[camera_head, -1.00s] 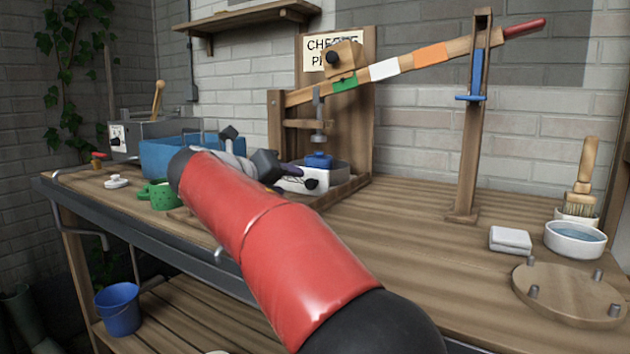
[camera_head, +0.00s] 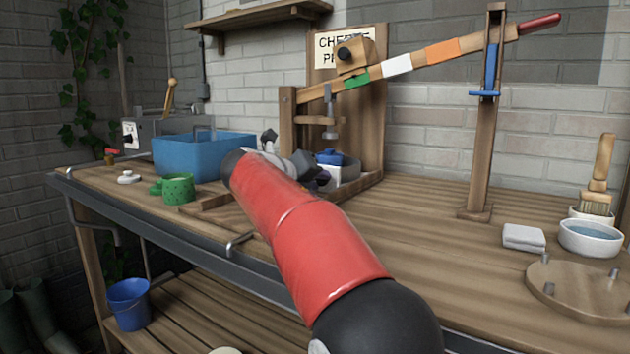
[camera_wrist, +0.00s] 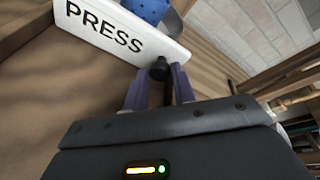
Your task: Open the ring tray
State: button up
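The ring tray (camera_head: 349,172) is a white box under the wooden press at the middle of the bench, a blue piece at its top. Its white front, lettered PRESS, shows close in the wrist view (camera_wrist: 118,30) with a round black knob (camera_wrist: 160,68) on it. My gripper (camera_wrist: 161,70) has its two purple fingers either side of the knob. The fingers look apart, with a gap at the left of the knob; firm contact is not visible. In the head view my red arm and wrist partly hide the tray, and the gripper (camera_head: 318,178) shows only in part beside it.
A blue bin (camera_head: 200,155) and a green cup (camera_head: 177,188) stand on the bench left of my arm. The press lever (camera_head: 440,55) slopes above, with its post (camera_head: 483,150) at the right. A folded cloth, a bowl and a pegged round board lie at the far right.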

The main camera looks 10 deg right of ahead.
grip_shut()
jog(key=s+a+p, duration=0.3)
jog(key=s+a, duration=0.2)
jog(key=s+a+p, duration=0.3)
jog(key=s+a, duration=0.2)
jog(key=shift+s+a+r, duration=0.2)
jog(key=shift+s+a, duration=0.2)
jog(key=shift+s+a+f+p, duration=0.15)
jog(key=shift+s+a+p, duration=0.4)
jog(key=o, duration=0.5)
grip_release()
